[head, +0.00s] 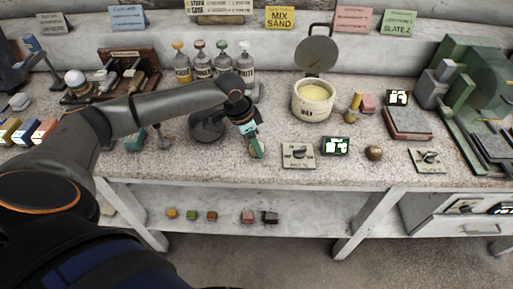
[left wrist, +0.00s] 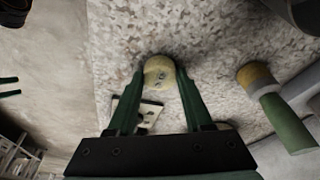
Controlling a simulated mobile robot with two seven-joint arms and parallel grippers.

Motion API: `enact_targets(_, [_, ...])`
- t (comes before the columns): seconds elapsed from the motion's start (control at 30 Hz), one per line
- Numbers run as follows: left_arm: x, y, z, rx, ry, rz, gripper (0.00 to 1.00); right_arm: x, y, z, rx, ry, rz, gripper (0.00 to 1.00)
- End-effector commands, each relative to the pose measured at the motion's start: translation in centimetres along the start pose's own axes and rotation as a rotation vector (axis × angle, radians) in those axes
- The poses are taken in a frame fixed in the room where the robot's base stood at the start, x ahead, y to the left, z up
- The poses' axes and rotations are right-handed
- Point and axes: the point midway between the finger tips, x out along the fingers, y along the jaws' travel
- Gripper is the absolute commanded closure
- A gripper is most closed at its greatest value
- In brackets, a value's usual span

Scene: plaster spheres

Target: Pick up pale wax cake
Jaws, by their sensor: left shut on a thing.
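My left gripper (head: 256,150) reaches down over the front part of the workbench, beside the plate with a black knob. In the left wrist view its two green fingers (left wrist: 161,78) are shut on a pale yellow, round wax cake (left wrist: 159,67). The cake sits between the fingertips, with small dark marks on its face. In the head view the gripper mostly hides the cake. I cannot tell whether it touches the bench top. My right gripper is not clearly seen in either view.
The speckled workbench (head: 227,171) holds a knob plate (head: 298,156) and a brown ball (head: 374,152). A lidded pot (head: 313,101) of pale yellow stuff stands behind. Several bottles (head: 202,62) stand at the back. Small coloured blocks (head: 249,217) lie on the shelf below.

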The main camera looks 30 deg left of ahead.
Motion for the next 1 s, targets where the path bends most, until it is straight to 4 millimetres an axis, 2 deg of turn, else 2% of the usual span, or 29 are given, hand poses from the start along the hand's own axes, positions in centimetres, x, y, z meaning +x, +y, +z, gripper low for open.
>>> enact_targets(0.03, [0.0,0.0,0.0,0.0,0.0,0.0,0.68,0.0,0.0,0.0,0.0,0.0,0.0,0.15])
enact_targets(0.33, [0.0,0.0,0.0,0.0,0.0,0.0,1.0,0.0,0.0,0.0,0.0,0.0,0.0,0.15])
enact_targets(0.7, [-0.5,0.0,-0.2,0.0,0.001,-0.001,1.0,0.0,0.0,0.0,0.0,0.0,0.0,0.15])
enact_targets(0.93, [-3.2,-0.1,-1.0,0.0,0.004,-0.003,1.0,-0.2,0.0,-0.2,0.0,0.0,0.0,0.15])
enact_targets(1.0, [-4.1,0.8,-1.0,0.003,0.003,0.0,1.0,-0.3,0.0,-0.3,0.0,0.0,0.0,0.15])
